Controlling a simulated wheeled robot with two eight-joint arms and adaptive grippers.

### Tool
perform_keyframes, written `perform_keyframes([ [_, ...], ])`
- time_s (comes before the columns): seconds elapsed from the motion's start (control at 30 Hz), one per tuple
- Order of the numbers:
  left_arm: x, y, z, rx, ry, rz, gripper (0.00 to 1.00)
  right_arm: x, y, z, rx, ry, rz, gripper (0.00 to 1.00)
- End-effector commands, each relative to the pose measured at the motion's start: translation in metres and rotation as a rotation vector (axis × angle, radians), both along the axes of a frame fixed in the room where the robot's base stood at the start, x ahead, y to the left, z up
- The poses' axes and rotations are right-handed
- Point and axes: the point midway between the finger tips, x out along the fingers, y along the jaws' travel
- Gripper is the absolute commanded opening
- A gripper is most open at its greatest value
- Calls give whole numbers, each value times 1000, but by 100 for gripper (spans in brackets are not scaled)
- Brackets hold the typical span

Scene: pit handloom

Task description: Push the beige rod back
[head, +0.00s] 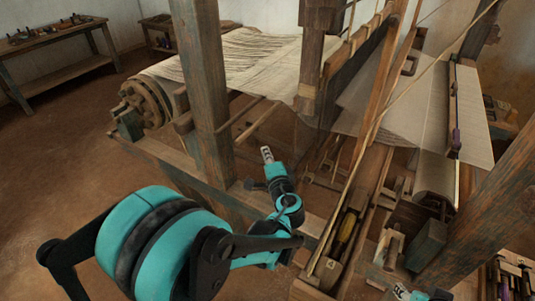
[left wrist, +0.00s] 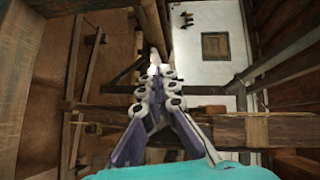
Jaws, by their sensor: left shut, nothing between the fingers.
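Two short beige rods stick out between the loom posts in the head view, the nearer one (head: 258,122) below and right of the other (head: 239,115). A long thin beige rod (head: 367,140) slants across the loom at right. I cannot tell which one the task names. My left gripper (head: 267,154) is shut and empty, pointing up just below the nearer short rod, with a visible gap between them in the picture. Its closed fingertips show in the left wrist view (left wrist: 155,62). My right gripper (head: 401,292) is only partly in view at the bottom edge.
A thick wooden post (head: 203,85) stands left of my left gripper. The lower side beam (head: 175,155) runs behind my arm. The floor at left is clear.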

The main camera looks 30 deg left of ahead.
Motion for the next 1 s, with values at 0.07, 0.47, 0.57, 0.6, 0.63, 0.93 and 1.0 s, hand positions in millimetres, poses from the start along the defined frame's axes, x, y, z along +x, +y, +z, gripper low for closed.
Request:
perform_keyframes([
  [0.07,13,12,-5,-1,0,5,0,0,0,-7,0,0,0,45],
  [0.47,55,69,-16,-3,0,4,0,0,0,-27,0,0,0,45],
  [0.57,56,78,-18,-2,0,3,0,0,0,-30,0,0,0,45],
  [0.6,57,80,-18,-1,0,2,0,0,0,-30,0,0,0,45],
  [0.63,57,82,-18,-1,0,1,0,0,0,-31,0,0,0,45],
  [0.93,57,85,-17,-2,1,1,0,0,0,-31,0,0,0,45],
  [1.0,57,85,-17,-2,1,1,0,0,0,-31,0,0,0,45],
])
